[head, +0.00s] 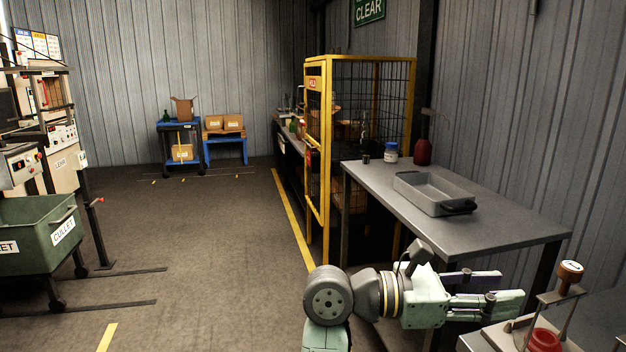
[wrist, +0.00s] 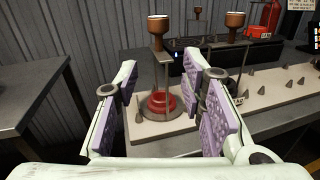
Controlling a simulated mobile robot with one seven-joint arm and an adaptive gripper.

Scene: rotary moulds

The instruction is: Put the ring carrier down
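A stand with thin posts and a brown knob (head: 570,268) stands at the lower right of the head view, with a red ring-shaped piece (head: 543,341) at its foot. In the wrist view a brown knob (wrist: 158,24) tops a post, and the red piece (wrist: 160,104) sits on a pale board (wrist: 165,132). I cannot tell which part is the ring carrier. My gripper (wrist: 165,110) is open, its lilac-padded fingers wide apart with nothing between them. The red piece shows beyond the gap. In the head view my gripper (head: 505,289) points right, toward the stand.
A grey table (head: 500,238) holds an empty grey tray (head: 425,200), a blue-and-white jar (head: 391,153) and a red bottle (head: 423,152). A yellow cage (head: 322,150) stands behind it. Several small grey cones (wrist: 262,90) and another knobbed post (wrist: 237,22) lie beyond my fingers.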

